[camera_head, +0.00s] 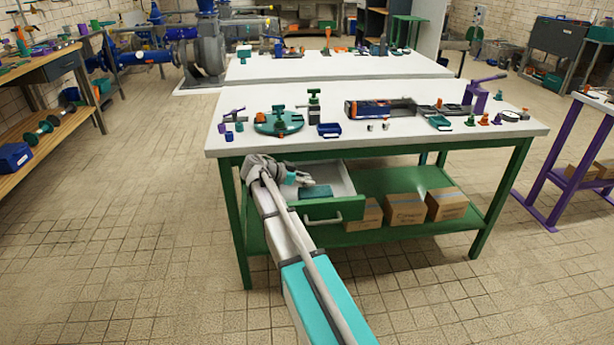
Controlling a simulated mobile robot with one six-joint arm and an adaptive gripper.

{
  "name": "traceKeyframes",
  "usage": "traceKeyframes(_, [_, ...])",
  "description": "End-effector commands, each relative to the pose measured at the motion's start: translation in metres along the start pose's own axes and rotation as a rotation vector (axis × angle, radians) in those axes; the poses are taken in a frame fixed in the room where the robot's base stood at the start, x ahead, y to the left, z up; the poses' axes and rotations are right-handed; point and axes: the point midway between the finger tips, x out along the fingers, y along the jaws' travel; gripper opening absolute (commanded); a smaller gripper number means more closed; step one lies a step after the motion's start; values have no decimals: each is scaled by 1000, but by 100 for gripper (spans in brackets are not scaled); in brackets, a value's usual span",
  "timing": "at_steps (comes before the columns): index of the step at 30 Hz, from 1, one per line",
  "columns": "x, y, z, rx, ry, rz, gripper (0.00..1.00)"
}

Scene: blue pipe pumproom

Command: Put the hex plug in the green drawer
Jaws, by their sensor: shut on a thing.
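The green drawer (330,208) hangs open under the left part of the near worktable, its front panel and grey inner walls in view. A flat dark teal thing (316,192) lies inside it. My arm reaches in from the front, bent at the drawer's left side. My gripper (304,180) is over the drawer opening, at the height of its walls, pointing right. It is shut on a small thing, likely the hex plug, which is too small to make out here. My wrist hides the drawer's left end.
The near worktable (400,150) has a white top holding a round green fixture (279,123), a blue bin (329,129) and several small parts. Its edge is just above the drawer. Cardboard boxes (406,208) stand on the green lower shelf to the right. The floor in front is clear.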

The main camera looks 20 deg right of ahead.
Motion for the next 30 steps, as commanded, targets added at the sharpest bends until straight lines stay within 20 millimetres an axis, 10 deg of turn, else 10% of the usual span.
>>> traceKeyframes(12, [8, -43, -4, 0, 1, -1, 0])
traceKeyframes(30, [14, -39, 8, 0, 1, -1, 0])
